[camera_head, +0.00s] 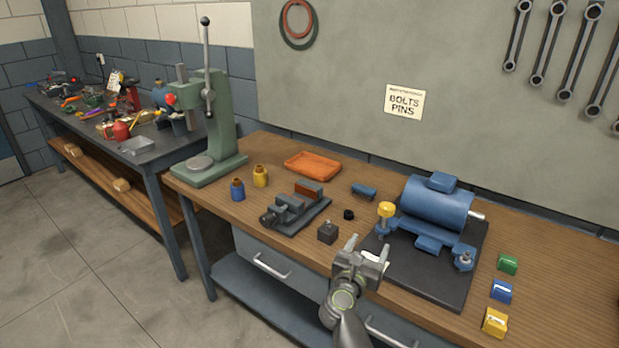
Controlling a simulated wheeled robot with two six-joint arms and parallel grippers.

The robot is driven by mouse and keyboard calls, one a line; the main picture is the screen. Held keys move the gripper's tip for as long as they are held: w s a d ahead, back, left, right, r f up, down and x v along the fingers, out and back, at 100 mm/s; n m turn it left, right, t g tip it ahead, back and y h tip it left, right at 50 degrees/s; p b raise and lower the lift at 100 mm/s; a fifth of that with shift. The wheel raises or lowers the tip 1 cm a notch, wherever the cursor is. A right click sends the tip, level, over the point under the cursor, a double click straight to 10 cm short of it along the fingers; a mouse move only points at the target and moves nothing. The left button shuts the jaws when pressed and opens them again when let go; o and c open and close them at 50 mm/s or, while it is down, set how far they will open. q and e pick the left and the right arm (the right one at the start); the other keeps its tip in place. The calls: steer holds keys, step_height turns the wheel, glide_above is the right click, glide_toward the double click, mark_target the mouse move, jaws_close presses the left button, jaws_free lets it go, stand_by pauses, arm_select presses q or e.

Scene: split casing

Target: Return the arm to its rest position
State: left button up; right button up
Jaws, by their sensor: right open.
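My right gripper (366,251) comes in from the bottom of the picture, over the front edge of the wooden workbench (290,160). Its two fingers are apart and point toward the bench. I see nothing held between them. A white patch shows just beyond the fingers, too small to tell what it is. My left gripper is not in view. A blue motor-like casing (436,204) with a shaft to the right sits on a dark mat (425,277) just right of the gripper. A yellow-topped part (386,210) stands at its left side.
A small dark block (327,232) lies left of the gripper, near a grey vise (291,206). An orange tray (312,164), a blue bottle (237,190) and a green press (215,120) are farther left.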

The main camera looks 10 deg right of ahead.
steer(key=s+a+n+t+y, duration=0.1)
steer(key=s+a+n+y, duration=0.3)
steer(key=n, duration=0.7)
steer(key=s+a+f+n+y, duration=0.1)
steer(key=s+n+y, duration=0.5)
steer(key=n, duration=0.4)
steer(key=s+a+n+t+y, duration=0.1)
steer(key=s+a+n+y, duration=0.4)
steer(key=n, duration=0.6)
steer(key=s+d+f+n+g+h, duration=0.2)
steer(key=s+d+f+n+g, duration=0.15)
steer(key=s, duration=0.45)
steer(key=s+d+f+n+g+h, duration=0.1)
steer(key=s+d+f+n+g, duration=0.3)
steer(key=s, duration=0.4)
steer(key=s+d+f+n+g+h, duration=0.2)
steer(key=s+d+n+g, duration=0.25)
steer(key=s, duration=0.45)
step_height(320, 180, down, 23)
steer(key=d+g, duration=0.1)
steer(key=d, duration=0.1)
steer(key=s+a+f+g, duration=0.1)
steer(key=s+f, duration=1.4)
steer(key=f, duration=0.2)
steer(key=shift+m+g+y, duration=0.3)
